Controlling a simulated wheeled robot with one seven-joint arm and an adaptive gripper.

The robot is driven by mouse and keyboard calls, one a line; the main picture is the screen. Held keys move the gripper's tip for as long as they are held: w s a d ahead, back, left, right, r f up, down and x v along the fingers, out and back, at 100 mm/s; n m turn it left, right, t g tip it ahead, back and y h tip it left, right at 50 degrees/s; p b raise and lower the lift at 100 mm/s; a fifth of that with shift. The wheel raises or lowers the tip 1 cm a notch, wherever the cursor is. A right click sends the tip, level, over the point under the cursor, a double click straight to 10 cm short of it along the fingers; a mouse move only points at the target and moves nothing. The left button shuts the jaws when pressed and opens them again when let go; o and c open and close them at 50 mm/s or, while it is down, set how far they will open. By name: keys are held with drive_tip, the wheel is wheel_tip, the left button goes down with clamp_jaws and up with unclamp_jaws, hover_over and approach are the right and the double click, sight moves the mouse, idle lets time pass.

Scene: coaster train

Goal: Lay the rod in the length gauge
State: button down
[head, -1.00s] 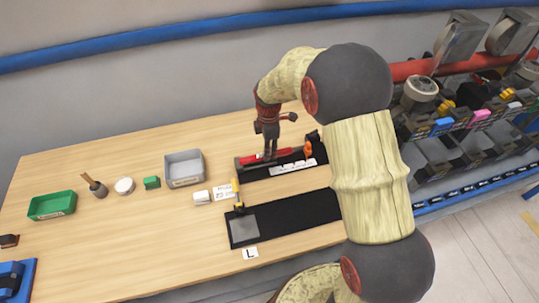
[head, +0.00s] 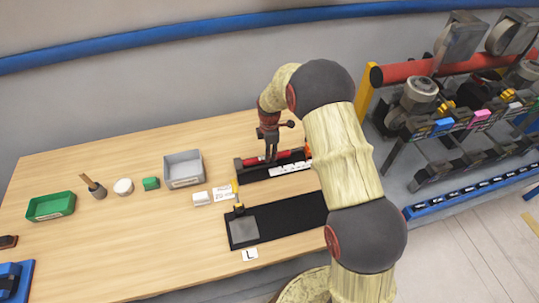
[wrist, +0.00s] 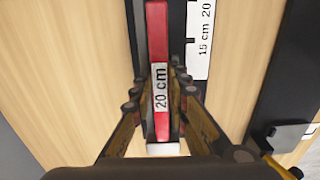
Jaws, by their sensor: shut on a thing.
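The red rod (wrist: 158,35) has a white "20 cm" label and a pale end at the bottom of the wrist view. It also shows in the head view (head: 289,155), along the black length gauge (head: 255,174). My gripper (head: 271,158) is shut on the rod, with one finger on each side of it in the wrist view (wrist: 159,85). The rod lines up with the gauge's dark channel. I cannot tell whether it rests on the channel floor. The gauge's white scale strip (wrist: 201,40) reads "15 cm" and "20". My arm hides the gauge's right end.
A black mat (head: 290,216) with a grey plate (head: 243,229) lies in front of the gauge. A yellow-and-black tool (head: 237,197) stands close to the gauge's left end. A grey bin (head: 184,169) and green tray (head: 50,206) are farther left.

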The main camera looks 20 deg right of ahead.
drive_tip(key=shift+f, duration=0.4)
drive_tip(key=shift+s+f+b, duration=0.1)
drive_tip(key=shift+f+b, duration=0.05)
drive_tip(key=shift+b, duration=0.2)
drive_tip(key=c, duration=2.2)
unclamp_jaws()
drive_tip(key=o, duration=0.5)
drive_tip(key=shift+s+f, duration=0.15)
drive_tip(key=shift+f, duration=0.1)
drive_tip(key=shift+c, duration=0.2)
